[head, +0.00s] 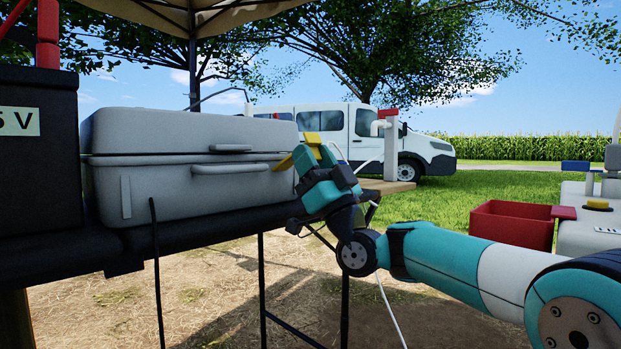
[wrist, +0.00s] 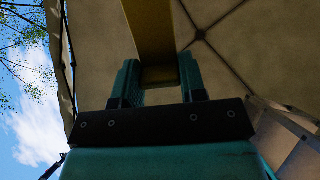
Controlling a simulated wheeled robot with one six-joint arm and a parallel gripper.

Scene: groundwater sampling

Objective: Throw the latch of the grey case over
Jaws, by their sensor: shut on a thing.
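The grey case (head: 150,188) lies closed on a dark table at the left of the head view, with a handle on its front. A yellow latch (head: 284,163) shows at the case's right end. My gripper (head: 308,158) is at that end, pointing up and to the left. In the wrist view the yellow latch (wrist: 150,30) runs between the two teal fingers of my gripper (wrist: 160,85), which are shut on it. The fingers and the gripper body hide part of the latch and its joint to the case.
A black box (head: 38,190) stands left of the case. A red bin (head: 512,225) and a pale unit (head: 590,230) are at the right. A wooden board (head: 388,186) is behind my gripper. Thin table legs (head: 262,290) stand below. Open ground lies in front.

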